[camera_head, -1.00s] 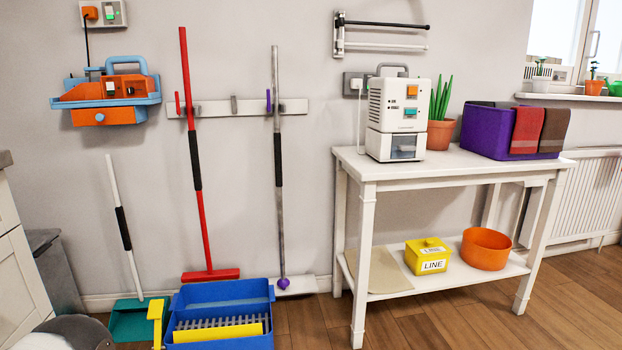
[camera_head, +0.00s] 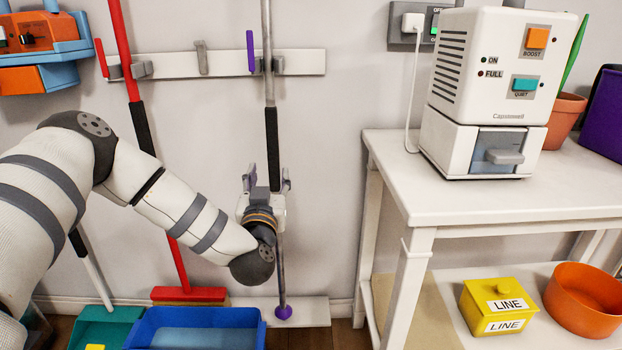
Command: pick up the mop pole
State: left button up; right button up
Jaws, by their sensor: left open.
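The mop pole (camera_head: 268,82) is grey with a black grip sleeve and stands upright in a clip on the white wall rail (camera_head: 305,63). A purple lever (camera_head: 250,50) sits beside that clip. The pole's foot has a purple joint (camera_head: 283,312) on a flat white mop head (camera_head: 312,311). My right gripper is not in view.
A red broom (camera_head: 122,45) hangs left of the mop, behind my left arm. A blue bin (camera_head: 208,318) and a teal dustpan (camera_head: 100,330) are below. A white table (camera_head: 390,150) with a white machine (camera_head: 475,90) stands close on the right.

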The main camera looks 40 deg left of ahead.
aim_at(272, 147)
pick_arm(q)
jog(key=shift+y, duration=0.3)
jog(key=b+x, duration=0.4)
jog(key=x, duration=0.8)
jog(key=shift+w+a+r, duration=0.1)
jog(key=shift+w+a, duration=0.05)
jog(key=shift+w, duration=0.1)
jog(key=shift+w+a+r, duration=0.1)
jog(key=shift+r, duration=0.1)
jog(key=shift+c, duration=0.3)
grip_shut()
